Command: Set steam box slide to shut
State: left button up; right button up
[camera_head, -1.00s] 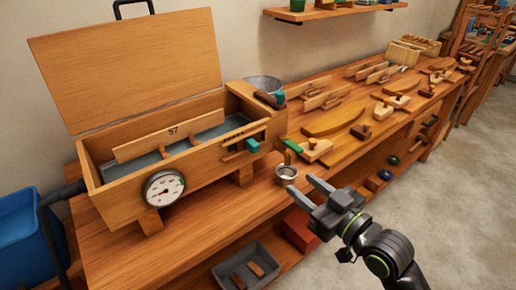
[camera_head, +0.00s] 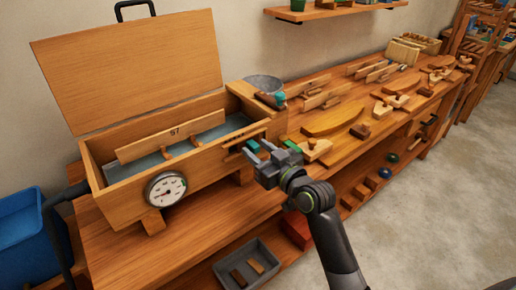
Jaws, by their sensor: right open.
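The wooden steam box (camera_head: 120,198) stands on the bench at the left with its lid (camera_head: 130,75) raised. A round dial (camera_head: 165,190) is on its front. The slide's teal knob (camera_head: 253,145) shows at the slot in the box's right end. My right gripper (camera_head: 262,152) is open, with its fingers at the knob. The gripper hides part of the slot and slide. I cannot tell whether the fingers touch the knob. My left gripper is not in view.
Wooden tools and curved pieces (camera_head: 333,118) cover the bench to the right. A grey tray (camera_head: 247,268) is on the lower shelf. Floor at right is free.

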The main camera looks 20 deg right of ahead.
jog(key=shift+w+a, duration=0.1)
jog(key=shift+w, duration=0.1)
grip_shut()
